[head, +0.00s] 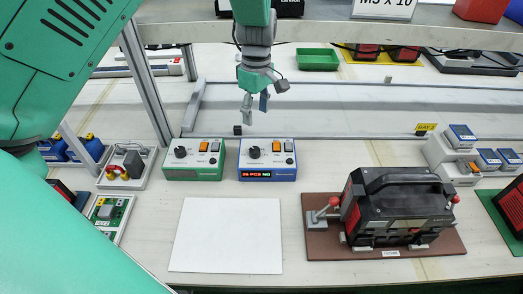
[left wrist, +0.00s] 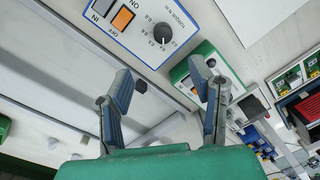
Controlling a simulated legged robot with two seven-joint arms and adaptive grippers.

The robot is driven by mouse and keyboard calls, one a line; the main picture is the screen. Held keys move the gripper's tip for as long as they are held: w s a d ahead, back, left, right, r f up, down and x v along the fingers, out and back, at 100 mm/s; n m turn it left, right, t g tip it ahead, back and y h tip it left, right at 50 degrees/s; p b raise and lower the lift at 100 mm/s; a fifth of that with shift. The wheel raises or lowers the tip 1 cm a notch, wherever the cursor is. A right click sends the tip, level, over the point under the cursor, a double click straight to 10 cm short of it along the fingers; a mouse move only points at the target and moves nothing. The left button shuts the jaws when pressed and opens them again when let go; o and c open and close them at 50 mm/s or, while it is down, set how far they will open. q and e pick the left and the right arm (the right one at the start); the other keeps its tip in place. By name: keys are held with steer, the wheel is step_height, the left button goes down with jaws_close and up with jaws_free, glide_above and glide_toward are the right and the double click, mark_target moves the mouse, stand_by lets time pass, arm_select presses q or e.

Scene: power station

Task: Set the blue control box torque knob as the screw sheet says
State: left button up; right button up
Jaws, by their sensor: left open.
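The blue control box (head: 267,174) stands on the bench in the middle of the head view, with a black torque knob (head: 254,152), an orange switch and a lit red display. In the left wrist view its white top panel (left wrist: 112,22) shows the knob (left wrist: 163,33) beside a torque scale; I cannot read its setting surely. My left gripper (head: 251,116) points down, open and empty, behind and above the box, apart from the knob. Its two fingers also show spread in the left wrist view (left wrist: 162,75). A sheet reading "M5 x 10" (head: 385,8) stands on the shelf. My right gripper is out of view.
A similar green control box (head: 194,174) stands close left of the blue one. A white board (head: 228,235) lies in front. A black tool on a brown base (head: 390,250) is at right. The shelf edge (head: 330,33) crosses behind my gripper.

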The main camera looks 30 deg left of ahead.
mark_target(256, 150)
arm_select(q)
steer(key=f, duration=0.2)
steer(key=s+a+f, duration=0.1)
steer(key=f, duration=0.3)
steer(key=d+f, duration=0.1)
steer(key=f, duration=0.1)
steer(key=d+f, duration=0.1)
steer(key=f, duration=0.1)
steer(key=shift+d+f, duration=0.15)
steer(key=shift+f, duration=0.05)
steer(key=shift+s+a+f, duration=0.1)
steer(key=shift+a+f, duration=0.15)
steer(key=shift+f, duration=0.35)
steer(key=shift+a+f, duration=0.25)
steer(key=shift+f, duration=0.35)
steer(key=shift+a+f, duration=0.25)
steer(key=shift+a, duration=0.2)
steer(key=shift+d, duration=0.15)
steer(key=shift+c, duration=0.4)
steer(key=shift+d, duration=0.25)
steer(key=c, duration=0.7)
steer(key=shift+d+r, duration=0.1)
steer(key=shift+d, duration=0.1)
jaws_close()
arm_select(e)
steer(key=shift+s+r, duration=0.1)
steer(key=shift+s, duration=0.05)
